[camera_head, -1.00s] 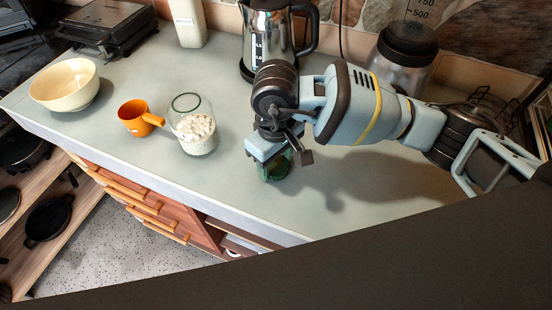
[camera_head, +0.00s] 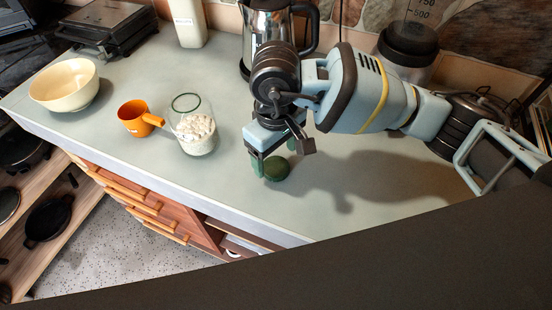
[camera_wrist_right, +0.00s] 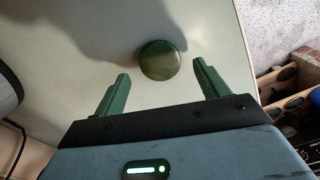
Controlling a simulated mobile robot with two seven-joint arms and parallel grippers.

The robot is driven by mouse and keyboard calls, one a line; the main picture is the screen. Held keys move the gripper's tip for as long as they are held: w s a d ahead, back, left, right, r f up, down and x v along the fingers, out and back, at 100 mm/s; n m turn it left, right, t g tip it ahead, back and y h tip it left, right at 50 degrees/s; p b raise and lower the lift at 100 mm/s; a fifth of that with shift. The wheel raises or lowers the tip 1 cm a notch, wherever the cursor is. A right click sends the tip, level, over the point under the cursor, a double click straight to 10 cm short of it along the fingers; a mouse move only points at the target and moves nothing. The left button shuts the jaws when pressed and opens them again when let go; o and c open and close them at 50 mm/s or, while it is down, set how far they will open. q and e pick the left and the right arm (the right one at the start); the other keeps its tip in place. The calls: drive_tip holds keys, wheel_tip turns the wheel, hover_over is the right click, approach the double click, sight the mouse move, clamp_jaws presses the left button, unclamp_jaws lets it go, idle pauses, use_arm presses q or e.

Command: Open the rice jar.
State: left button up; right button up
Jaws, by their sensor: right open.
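The rice jar (camera_head: 194,134) is clear glass with white contents and stands on the counter. Its top is uncovered, with a green ring at the rim. A round dark green lid (camera_head: 277,169) lies on the counter to the right of the jar. In the right wrist view the lid (camera_wrist_right: 160,60) shows just beyond and between the fingertips. My right gripper (camera_head: 272,158) is open, with green fingers, just above the lid and apart from the jar. My left gripper is not in view.
An orange cup with a handle (camera_head: 138,118) stands left of the jar, and a cream bowl (camera_head: 65,86) is farther left. A metal kettle (camera_head: 265,28) stands behind my right gripper. The front counter between jar and lid is clear.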

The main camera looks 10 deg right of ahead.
sight(276, 167)
wheel_tip(276, 167, up, 9)
idle(0.3)
idle(0.4)
